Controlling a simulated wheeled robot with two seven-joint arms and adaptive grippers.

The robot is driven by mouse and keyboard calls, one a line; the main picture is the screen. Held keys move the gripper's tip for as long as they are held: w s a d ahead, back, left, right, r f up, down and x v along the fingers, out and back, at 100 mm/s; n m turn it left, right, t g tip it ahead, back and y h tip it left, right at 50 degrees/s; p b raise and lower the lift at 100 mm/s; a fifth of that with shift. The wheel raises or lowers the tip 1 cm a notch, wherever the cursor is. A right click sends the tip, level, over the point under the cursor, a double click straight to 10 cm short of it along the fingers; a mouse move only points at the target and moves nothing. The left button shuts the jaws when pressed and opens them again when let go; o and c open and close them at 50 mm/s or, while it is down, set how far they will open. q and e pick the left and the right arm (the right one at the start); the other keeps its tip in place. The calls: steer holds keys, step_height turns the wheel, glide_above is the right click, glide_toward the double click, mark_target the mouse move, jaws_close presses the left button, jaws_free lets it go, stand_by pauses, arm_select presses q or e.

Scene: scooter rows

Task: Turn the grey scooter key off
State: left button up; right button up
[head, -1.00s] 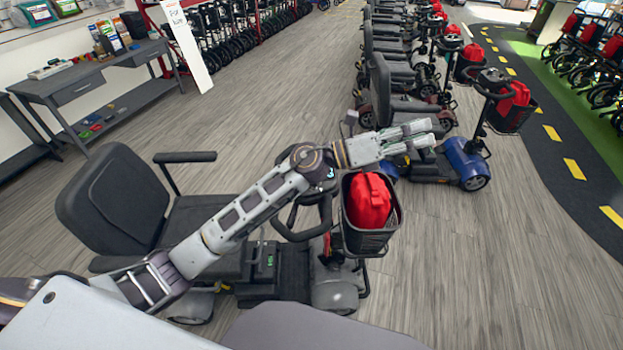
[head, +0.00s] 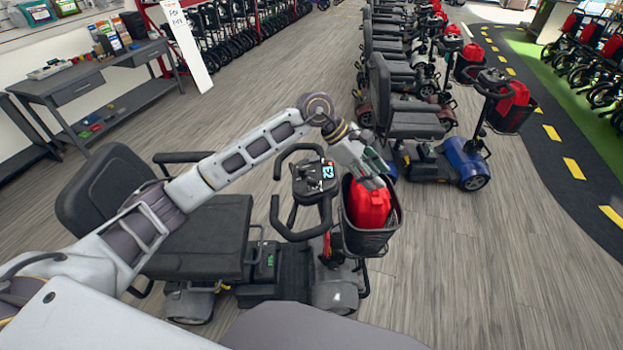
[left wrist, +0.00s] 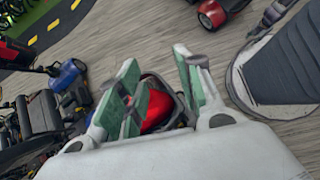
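The grey scooter (head: 335,295) stands in front of me, its black seat at left. Its control head (head: 315,178) has a small lit display and black loop handles. I cannot make out the key on it. My left gripper (head: 376,178) is just right of the control head, pointing down over the red bag (head: 366,206) in the front basket (head: 367,242). In the left wrist view, the left gripper (left wrist: 155,62) has its green-padded fingers apart with nothing between them; the red bag (left wrist: 158,108) shows beyond. My right gripper is not in view.
A blue scooter (head: 466,164) stands behind at right, heading a row of other scooters. A grey workbench (head: 95,85) is at the far left. The floor right of the basket is clear, up to a black lane with yellow dashes (head: 574,168).

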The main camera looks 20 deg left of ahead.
arm_select(q)
steer(key=w+a+f+y, duration=0.1)
steer(key=w+a+y, duration=0.25)
steer(key=a, duration=0.45)
steer(key=r+y, duration=0.2)
steer(key=y, duration=0.3)
glide_above(311, 180)
steer(key=s, duration=0.1)
steer(key=shift+a+f+m, duration=0.1)
steer(key=shift+m, duration=0.3)
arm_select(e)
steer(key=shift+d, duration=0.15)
arm_select(q)
steer(key=f, duration=0.4)
steer(key=f+p, duration=0.1)
steer(key=f, duration=0.4)
steer(key=w+f+p, duration=0.1)
steer(key=f, duration=0.3)
steer(key=shift+f, duration=0.4)
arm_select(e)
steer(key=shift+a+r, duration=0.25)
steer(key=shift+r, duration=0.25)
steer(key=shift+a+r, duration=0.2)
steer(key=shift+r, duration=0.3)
arm_select(q)
steer(key=shift+c, duration=0.2)
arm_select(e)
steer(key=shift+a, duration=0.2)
arm_select(q)
jaws_close()
